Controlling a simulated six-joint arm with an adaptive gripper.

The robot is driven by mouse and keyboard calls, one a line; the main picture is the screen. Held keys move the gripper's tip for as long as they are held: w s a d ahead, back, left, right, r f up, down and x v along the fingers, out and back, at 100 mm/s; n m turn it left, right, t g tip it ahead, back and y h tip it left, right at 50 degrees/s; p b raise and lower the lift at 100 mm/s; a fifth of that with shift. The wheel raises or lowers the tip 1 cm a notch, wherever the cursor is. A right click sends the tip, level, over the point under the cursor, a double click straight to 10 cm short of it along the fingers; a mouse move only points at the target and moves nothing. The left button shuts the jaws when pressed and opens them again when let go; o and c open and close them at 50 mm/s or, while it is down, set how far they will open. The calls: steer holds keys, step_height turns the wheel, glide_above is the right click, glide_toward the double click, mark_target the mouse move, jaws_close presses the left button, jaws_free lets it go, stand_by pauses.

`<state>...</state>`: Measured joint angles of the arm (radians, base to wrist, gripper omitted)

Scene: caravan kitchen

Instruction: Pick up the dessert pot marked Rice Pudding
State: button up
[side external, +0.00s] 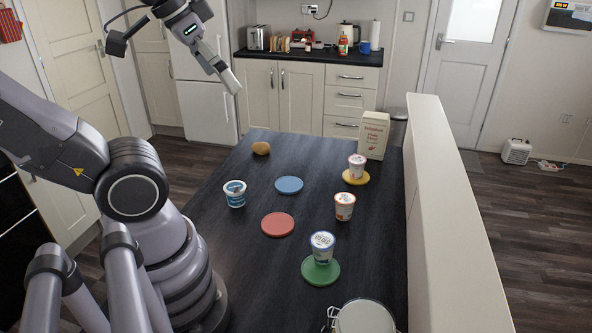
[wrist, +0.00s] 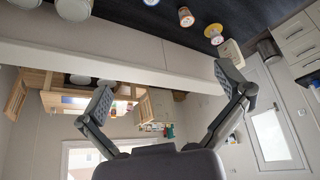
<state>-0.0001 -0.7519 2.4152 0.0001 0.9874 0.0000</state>
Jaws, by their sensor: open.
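Several dessert pots stand upright on the dark table; their names are too small to read, so I cannot tell which is Rice Pudding. A white pot with a teal-blue band (side external: 235,195) stands at the left. An orange-labelled pot (side external: 344,208) stands at the right on the bare table. A pink-labelled pot (side external: 357,170) stands on a yellow disc (side external: 347,180). A blue-labelled pot (side external: 322,252) stands on a green disc (side external: 308,278). My gripper (side external: 229,76) is high above the table's far left end, away from every pot. In the wrist view my gripper (wrist: 168,86) is open and empty.
A blue disc (side external: 289,185) and a red disc (side external: 277,225) lie bare. A potato-like brown item (side external: 261,148) and a cream carton (side external: 373,136) stand at the far end. A lidded jar (side external: 364,318) is at the near edge. A cream partition (side external: 445,200) borders the right side.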

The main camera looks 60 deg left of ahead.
step_height(320, 180, up, 3)
steer(key=m+g+y, duration=0.7)
steer(key=m+y, duration=1.1)
glide_above(239, 193)
steer(key=d, duration=0.5)
step_height(239, 193, down, 2)
steer(key=shift+n, duration=0.4)
steer(key=f, duration=4.1)
steer(key=shift+w+a, duration=0.2)
steer(key=shift+a, duration=0.1)
steer(key=shift+a+f, duration=0.15)
steer(key=shift+a, duration=0.15)
steer(key=a, duration=0.6)
steer(key=shift+s+a, duration=0.2)
steer(key=shift+a, duration=0.2)
